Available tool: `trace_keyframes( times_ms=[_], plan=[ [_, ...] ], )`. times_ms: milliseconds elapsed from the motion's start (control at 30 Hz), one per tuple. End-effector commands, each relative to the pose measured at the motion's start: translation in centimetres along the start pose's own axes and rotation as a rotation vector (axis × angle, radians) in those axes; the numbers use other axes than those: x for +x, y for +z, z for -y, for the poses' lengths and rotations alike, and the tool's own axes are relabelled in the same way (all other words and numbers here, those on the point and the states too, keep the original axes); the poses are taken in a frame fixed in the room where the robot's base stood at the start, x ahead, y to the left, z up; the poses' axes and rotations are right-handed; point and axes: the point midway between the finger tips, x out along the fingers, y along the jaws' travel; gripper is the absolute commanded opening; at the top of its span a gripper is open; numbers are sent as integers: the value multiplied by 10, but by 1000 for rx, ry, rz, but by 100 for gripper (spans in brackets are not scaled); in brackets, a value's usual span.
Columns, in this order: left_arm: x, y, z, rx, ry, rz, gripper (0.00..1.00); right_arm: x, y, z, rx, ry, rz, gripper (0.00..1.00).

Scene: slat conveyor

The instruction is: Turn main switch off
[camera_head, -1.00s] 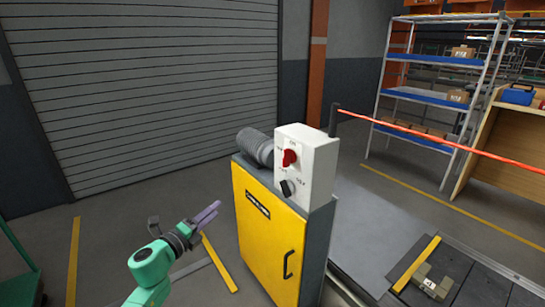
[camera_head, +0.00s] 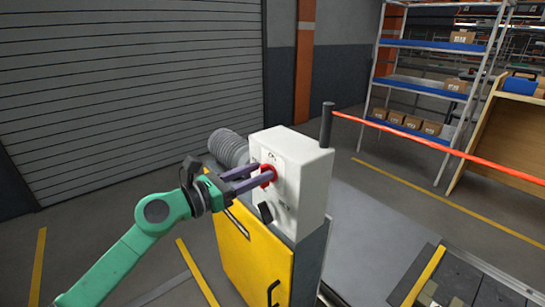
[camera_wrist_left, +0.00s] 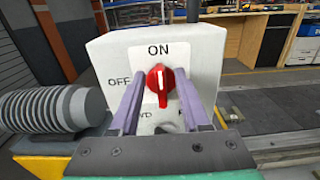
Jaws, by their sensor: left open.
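The main switch is a red rotary knob (camera_wrist_left: 160,82) on a white plate of the white control box (camera_wrist_left: 205,50). In the left wrist view its handle stands about upright, pointing at the ON label, with OFF printed to its left. In the head view the red knob (camera_head: 267,175) is partly hidden by my left gripper (camera_head: 262,178). My left gripper is open, its two purple fingers on either side of the knob in the left wrist view (camera_wrist_left: 160,98). I cannot tell whether they touch it. My right gripper is not in view.
A black knob (camera_head: 265,212) sits below the red one. The box stands on a yellow cabinet (camera_head: 250,255); a grey ribbed hose (camera_head: 229,147) is beside it. A red bar (camera_head: 440,145) extends right from a dark post (camera_head: 326,125). Open floor lies to the left.

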Motion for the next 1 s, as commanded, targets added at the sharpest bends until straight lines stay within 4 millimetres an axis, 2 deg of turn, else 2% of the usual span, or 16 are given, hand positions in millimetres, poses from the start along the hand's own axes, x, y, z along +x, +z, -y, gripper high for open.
trace_keyframes(
  times_ms=[167,333,400,467,767,1000],
  plan=[
    [2,-1,2,-1,1,-1,46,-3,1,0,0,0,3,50],
    [2,-1,2,-1,1,-1,46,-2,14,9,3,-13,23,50],
    [2,-1,2,-1,1,-1,20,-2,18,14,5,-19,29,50],
    [2,-1,2,-2,1,-1,0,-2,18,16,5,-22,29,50],
    [2,-1,2,-11,1,-1,0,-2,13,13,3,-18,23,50],
    [2,0,0,-86,1,-1,0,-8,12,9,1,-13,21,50]
  ],
)
